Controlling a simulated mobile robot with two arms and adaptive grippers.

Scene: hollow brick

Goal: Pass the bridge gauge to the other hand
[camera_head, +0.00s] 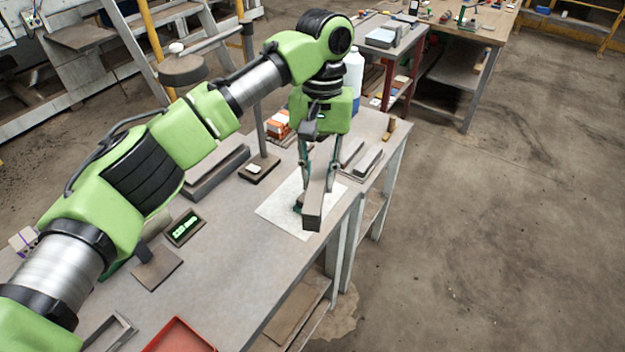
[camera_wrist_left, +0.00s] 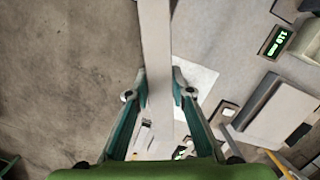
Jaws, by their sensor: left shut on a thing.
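My left gripper (camera_head: 316,188) points down over the workbench and is shut on a long grey bar, the bridge gauge (camera_head: 314,212). The near end of the gauge sticks out toward the bench's right edge, over a white sheet (camera_head: 278,212). In the left wrist view the gauge (camera_wrist_left: 156,45) runs between the two fingers (camera_wrist_left: 160,95) and past the top edge of the picture. I cannot tell whether it touches the sheet. My right gripper is in neither view.
The grey workbench (camera_head: 232,262) holds a green-lit display (camera_head: 185,227), a flat square plate (camera_head: 157,269), a red tray (camera_head: 182,338) and grey blocks (camera_head: 368,161). A white bottle (camera_head: 353,78) stands behind the gripper. Bare floor (camera_head: 480,230) lies to the right.

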